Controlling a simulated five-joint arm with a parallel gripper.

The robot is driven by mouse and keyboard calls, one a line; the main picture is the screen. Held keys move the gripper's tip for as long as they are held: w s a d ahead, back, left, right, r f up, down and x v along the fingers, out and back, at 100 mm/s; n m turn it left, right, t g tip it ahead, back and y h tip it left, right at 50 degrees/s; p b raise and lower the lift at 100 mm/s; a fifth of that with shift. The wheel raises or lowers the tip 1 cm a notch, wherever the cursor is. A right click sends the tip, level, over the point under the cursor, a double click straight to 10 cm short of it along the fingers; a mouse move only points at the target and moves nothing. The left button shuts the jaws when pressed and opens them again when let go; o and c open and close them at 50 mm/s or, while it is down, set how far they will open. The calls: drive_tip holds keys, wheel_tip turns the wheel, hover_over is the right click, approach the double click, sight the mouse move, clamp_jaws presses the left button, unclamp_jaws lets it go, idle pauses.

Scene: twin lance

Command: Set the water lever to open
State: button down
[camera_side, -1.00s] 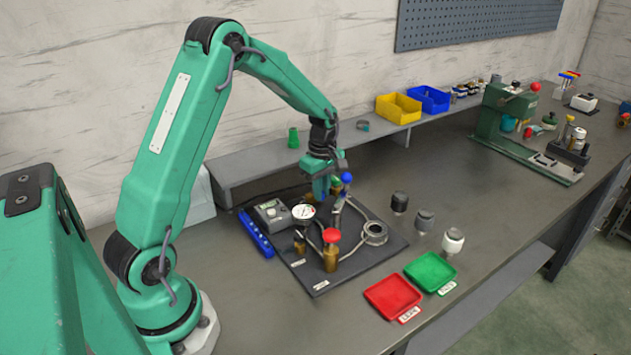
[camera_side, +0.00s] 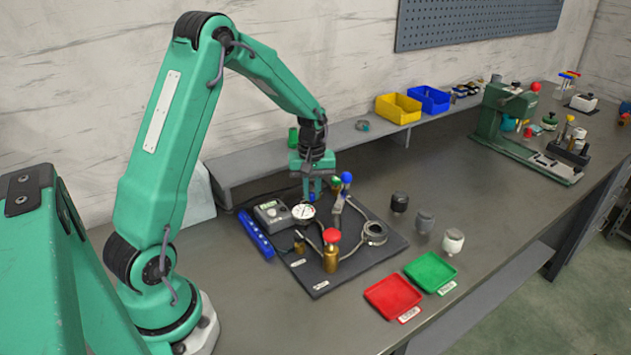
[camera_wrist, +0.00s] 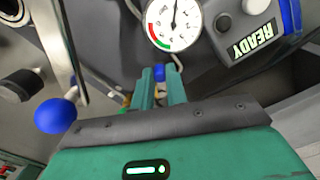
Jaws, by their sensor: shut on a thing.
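My gripper (camera_wrist: 162,88) points down over the back of the dark board, behind the round gauge (camera_side: 303,212). It also shows in the side view (camera_side: 317,190). Its narrow green fingers are shut on a small blue piece (camera_wrist: 159,72), which looks like the tip of the water lever. Most of that lever is hidden by the fingers and the gripper body. A blue ball knob (camera_wrist: 55,116) on a metal rod stands apart, left of the fingers in the wrist view. The gauge (camera_wrist: 174,20) has its needle pointing nearly straight up.
A red knob on a brass post (camera_side: 331,237) and a ring-shaped fitting (camera_side: 374,233) stand on the board (camera_side: 355,262). A grey box reading READY (camera_wrist: 250,40) sits beside the gauge. Red (camera_side: 392,297) and green (camera_side: 431,271) trays lie in front, with several small jars behind.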

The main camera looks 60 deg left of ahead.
drive_tip(key=m, duration=0.2)
drive_tip(key=s+a+m, duration=0.1)
drive_tip(key=m, duration=0.2)
drive_tip(key=shift+s+a+m, duration=0.15)
drive_tip(key=shift+a+m, duration=0.15)
drive_tip(key=shift+a, duration=0.05)
drive_tip(key=m, duration=0.1)
drive_tip(key=a+m, duration=0.1)
drive_tip(key=m, duration=0.3)
drive_tip(key=shift+s+a, duration=0.15)
drive_tip(key=shift+a, duration=0.2)
drive_tip(key=c, duration=1.4)
unclamp_jaws()
drive_tip(key=shift+r, duration=0.15)
wheel_tip(320, 180, up, 8)
drive_tip(key=shift+f, duration=0.2)
